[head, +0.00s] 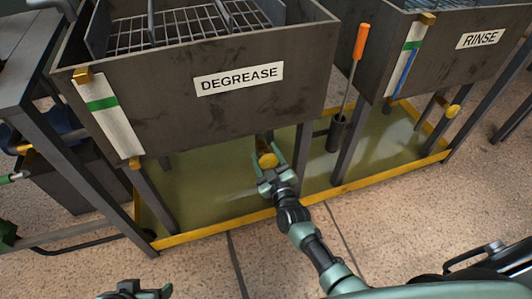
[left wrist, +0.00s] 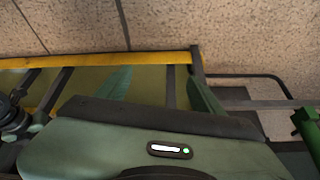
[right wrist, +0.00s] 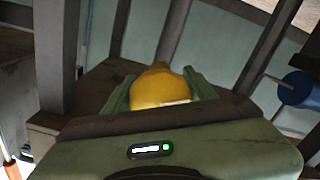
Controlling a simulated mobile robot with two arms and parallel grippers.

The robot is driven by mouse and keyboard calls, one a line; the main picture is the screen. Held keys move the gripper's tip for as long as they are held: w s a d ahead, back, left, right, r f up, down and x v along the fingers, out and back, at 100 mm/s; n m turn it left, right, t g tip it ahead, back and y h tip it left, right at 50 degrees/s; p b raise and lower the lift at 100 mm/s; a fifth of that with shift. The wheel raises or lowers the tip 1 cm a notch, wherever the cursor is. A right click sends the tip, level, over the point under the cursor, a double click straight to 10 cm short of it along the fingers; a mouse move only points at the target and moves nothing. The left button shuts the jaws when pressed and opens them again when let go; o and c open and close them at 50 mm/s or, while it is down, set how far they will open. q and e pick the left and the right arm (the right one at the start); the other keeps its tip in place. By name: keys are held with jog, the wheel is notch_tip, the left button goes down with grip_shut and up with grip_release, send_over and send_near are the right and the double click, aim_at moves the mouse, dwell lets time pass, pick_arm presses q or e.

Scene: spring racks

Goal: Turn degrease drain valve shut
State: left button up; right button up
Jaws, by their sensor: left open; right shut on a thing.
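The degrease tank (head: 205,92), a dark metal box with a DEGREASE label, stands at the left centre of the head view. Its drain valve has a yellow handle (head: 268,160) below the tank's front. My right gripper (head: 270,166) is shut on this handle; the right wrist view shows the yellow handle (right wrist: 160,88) between its two green fingers. The fingers and gripper body hide part of the handle and the valve body behind it. My left gripper (head: 135,290) is open and empty at the bottom left of the head view, apart from the valve.
The rinse tank (head: 440,58) stands to the right, with its own yellow valve handle (head: 453,111). An orange-handled tool (head: 361,42) stands in a dark holder between the tanks. A yellow-edged drip tray (head: 210,232) lies below. Speckled floor (head: 400,215) in front is clear.

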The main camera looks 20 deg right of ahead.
jog(key=m, duration=0.7)
jog(key=shift+p, duration=0.3)
jog(key=m, duration=0.6)
jog(key=shift+f, duration=0.1)
jog(key=m+b, duration=0.2)
jog(key=m, duration=0.7)
jog(key=shift+a, duration=0.1)
pick_arm(q)
jog(key=w+d+r+t+h, duration=0.1)
jog(key=w+d+r+t, duration=0.2)
jog(key=w, duration=0.6)
jog(key=shift+w+r+t+b, duration=0.15)
jog(key=shift+r+t+b, duration=0.3)
jog(key=shift+r+t, duration=0.65)
pick_arm(e)
jog(key=shift+m, duration=0.8)
pick_arm(q)
jog(key=shift+f, duration=0.1)
pick_arm(e)
jog(key=o, duration=1.3)
pick_arm(q)
jog(key=shift+d, duration=0.1)
